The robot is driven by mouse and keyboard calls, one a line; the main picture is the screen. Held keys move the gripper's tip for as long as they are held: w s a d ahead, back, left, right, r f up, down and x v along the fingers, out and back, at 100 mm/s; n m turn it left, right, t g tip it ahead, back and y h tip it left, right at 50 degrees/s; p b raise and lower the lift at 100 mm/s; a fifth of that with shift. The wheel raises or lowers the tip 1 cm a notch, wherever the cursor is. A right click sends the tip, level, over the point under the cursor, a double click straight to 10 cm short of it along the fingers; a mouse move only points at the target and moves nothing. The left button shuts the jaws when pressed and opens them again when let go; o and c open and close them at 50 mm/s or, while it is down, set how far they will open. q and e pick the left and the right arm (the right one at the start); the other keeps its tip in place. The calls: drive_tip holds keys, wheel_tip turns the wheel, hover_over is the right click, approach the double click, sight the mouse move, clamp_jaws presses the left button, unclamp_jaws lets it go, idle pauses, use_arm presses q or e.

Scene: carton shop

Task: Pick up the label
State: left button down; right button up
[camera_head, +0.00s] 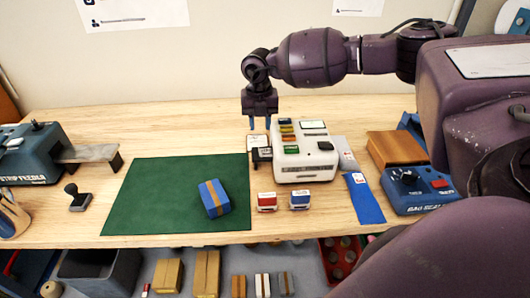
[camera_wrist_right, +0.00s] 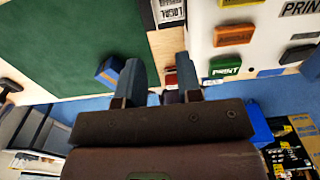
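The label (camera_wrist_right: 170,12), white with dark print reading LOCAL, shows at the top of the right wrist view, beside the printer (camera_wrist_right: 238,62). In the head view a small white piece, likely the label (camera_head: 258,141), lies at the left side of the white printer (camera_head: 304,174), with a black part just in front of it. My right gripper (camera_head: 260,124) points down just behind and above this piece; it is open and empty. Its two spread fingers also show in the right wrist view (camera_wrist_right: 160,78). My left gripper is not in view.
A blue carton with brown tape (camera_head: 214,198) sits on the green mat (camera_head: 140,205). Red (camera_head: 267,202) and blue (camera_head: 300,200) stamps stand before the printer. The table's back left is clear.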

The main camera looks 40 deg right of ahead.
sight(259, 155)
drive_tip(key=f, duration=1)
drive_tip(key=shift+w+a, duration=0.15)
drive_tip(key=shift+w, duration=0.05)
clamp_jaws()
